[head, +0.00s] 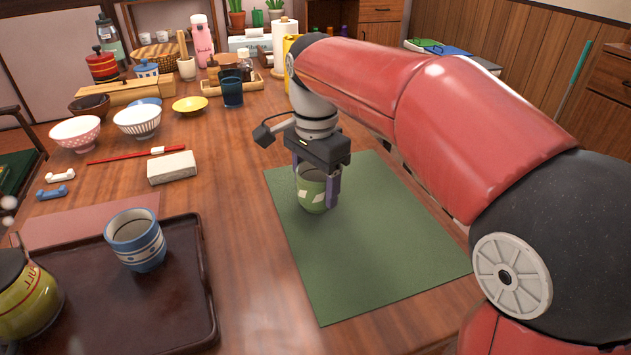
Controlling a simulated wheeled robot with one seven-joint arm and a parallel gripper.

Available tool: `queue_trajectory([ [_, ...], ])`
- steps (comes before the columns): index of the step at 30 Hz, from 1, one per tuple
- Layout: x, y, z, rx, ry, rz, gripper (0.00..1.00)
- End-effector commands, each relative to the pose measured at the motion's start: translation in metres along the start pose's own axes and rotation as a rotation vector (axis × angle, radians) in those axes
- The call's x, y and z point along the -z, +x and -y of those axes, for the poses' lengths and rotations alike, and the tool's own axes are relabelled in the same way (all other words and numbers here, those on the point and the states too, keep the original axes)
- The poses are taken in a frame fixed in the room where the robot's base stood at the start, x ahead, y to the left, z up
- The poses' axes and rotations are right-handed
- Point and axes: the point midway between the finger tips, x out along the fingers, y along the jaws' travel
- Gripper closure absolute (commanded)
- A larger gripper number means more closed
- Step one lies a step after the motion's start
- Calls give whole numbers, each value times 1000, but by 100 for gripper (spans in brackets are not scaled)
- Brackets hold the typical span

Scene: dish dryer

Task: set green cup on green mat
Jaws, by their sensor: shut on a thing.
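The green cup (312,194) with pale square marks is upright over the far left part of the green mat (375,260). My gripper (317,186) comes down from above and is shut on the cup, with one finger on each side of it. The cup's base appears at or just above the mat; I cannot tell whether it touches. The gripper body hides part of the cup's rim.
A dark tray (205,290) at the front left holds a blue striped cup (136,240) and a green teapot (25,295). Bowls, a white block (172,167) and a dark blue glass (232,92) stand farther back. The mat's near part is clear.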

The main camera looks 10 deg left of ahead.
Motion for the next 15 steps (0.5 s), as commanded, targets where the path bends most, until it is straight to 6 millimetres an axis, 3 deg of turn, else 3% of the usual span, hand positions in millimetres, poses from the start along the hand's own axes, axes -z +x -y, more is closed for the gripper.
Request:
queue_trajectory([
  [6,0,3,0,0,0,0,64],
  [7,0,3,0,0,0,0,34],
  [12,0,2,0,0,0,0,14],
  [15,0,2,0,0,0,0,14],
])
